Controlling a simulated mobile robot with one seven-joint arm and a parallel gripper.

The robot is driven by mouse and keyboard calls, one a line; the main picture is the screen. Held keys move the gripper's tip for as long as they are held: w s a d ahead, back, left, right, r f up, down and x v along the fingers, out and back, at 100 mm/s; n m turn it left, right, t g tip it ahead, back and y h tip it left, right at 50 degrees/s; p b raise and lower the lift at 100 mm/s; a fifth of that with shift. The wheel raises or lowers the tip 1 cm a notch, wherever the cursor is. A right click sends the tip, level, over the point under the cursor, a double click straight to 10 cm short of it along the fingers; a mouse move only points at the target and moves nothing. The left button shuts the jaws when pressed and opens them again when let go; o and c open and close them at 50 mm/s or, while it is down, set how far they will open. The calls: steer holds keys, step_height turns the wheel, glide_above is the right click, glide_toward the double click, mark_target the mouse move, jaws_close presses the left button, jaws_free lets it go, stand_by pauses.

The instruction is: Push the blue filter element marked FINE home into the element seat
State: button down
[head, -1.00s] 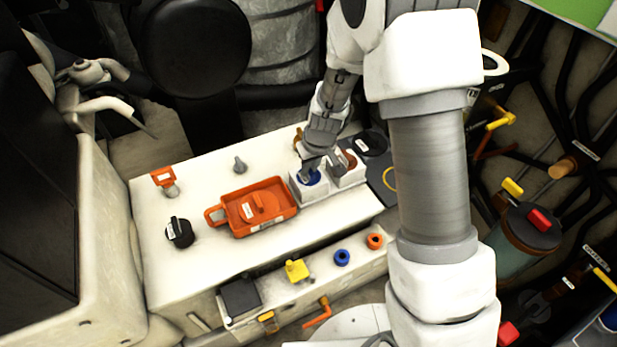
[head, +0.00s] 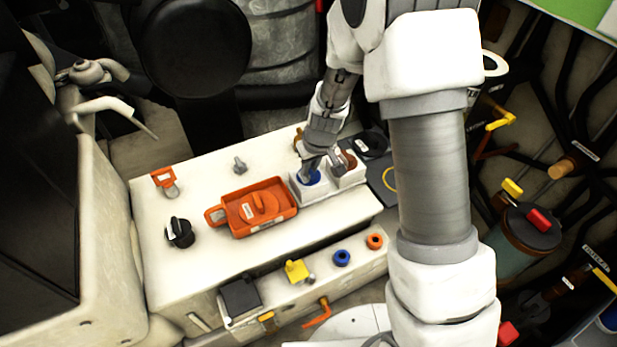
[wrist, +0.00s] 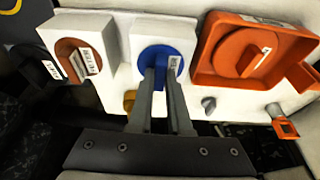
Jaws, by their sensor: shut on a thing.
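The blue filter element (head: 313,178) shows as a blue round top in a white block (head: 311,193) on the bench. In the wrist view the blue element (wrist: 149,58) has a white label at its right, whose text I cannot read. My gripper (head: 308,171) points down onto it. In the wrist view both fingers of my gripper (wrist: 163,78) are closed on the blue grip in the middle of the element. The fingers hide part of it. How deep the element sits in the block, and whether this block is the element seat, I cannot tell.
A brown-orange labelled element (wrist: 80,60) sits in the adjoining white block. An orange tray (head: 236,232) with a round orange part stands close on the blue element's other side. A black knob (head: 180,232) and orange-tagged fitting (head: 165,180) stand farther left. The bench's left front is clear.

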mark_target(310, 171)
steer(key=shift+r+p, duration=0.4)
steer(key=shift+r, duration=0.25)
steer(key=shift+r+p, duration=2.15)
steer(key=shift+r, duration=0.65)
